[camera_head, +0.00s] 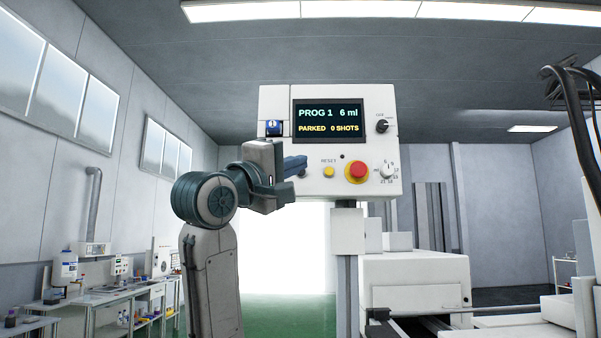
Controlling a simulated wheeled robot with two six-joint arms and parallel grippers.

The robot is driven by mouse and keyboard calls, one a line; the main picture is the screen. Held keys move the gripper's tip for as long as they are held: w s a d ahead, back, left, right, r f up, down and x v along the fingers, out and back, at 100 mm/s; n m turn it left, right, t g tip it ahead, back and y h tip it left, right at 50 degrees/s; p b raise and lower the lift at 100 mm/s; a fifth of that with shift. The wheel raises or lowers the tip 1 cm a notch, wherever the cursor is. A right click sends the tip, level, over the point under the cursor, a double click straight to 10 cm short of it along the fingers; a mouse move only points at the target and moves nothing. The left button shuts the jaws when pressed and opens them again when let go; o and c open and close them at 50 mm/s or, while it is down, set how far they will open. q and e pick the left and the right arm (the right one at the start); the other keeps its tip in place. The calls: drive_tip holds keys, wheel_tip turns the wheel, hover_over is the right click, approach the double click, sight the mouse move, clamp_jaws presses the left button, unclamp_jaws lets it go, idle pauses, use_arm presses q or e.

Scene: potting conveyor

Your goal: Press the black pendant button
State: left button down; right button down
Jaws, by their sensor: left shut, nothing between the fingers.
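A white control pendant (375,105) faces me on a post. Its screen (329,121) reads PROG 1, 6 ml, PARKED, 0 SHOTS. Below the screen are a yellow RESET button (328,172) and a red mushroom button (356,171). My left gripper (299,163) is shut and empty, its fingertips in front of the pendant's lower left part. A dark edge shows just under the fingertips, left of the yellow button; it may be the black button, mostly hidden. I cannot tell whether the fingers touch it. My right gripper is out of view.
The pendant also carries a blue switch (273,127), a black knob (382,126) and a white dial (388,170). White conveyor machinery (415,275) stands below right. Black cables (575,100) hang at the upper right. A workbench (105,295) stands far left.

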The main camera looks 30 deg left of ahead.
use_arm(q)
drive_tip(key=shift+s+r, duration=0.3)
drive_tip(key=shift+r, duration=0.15)
drive_tip(key=shift+w+a, duration=0.1)
drive_tip(key=w+a+p, duration=0.2)
drive_tip(key=w+a, duration=0.2)
drive_tip(key=w, duration=0.3)
drive_tip(key=shift+w+a, duration=0.2)
drive_tip(key=shift+a, duration=0.05)
idle(1.1)
idle(0.7)
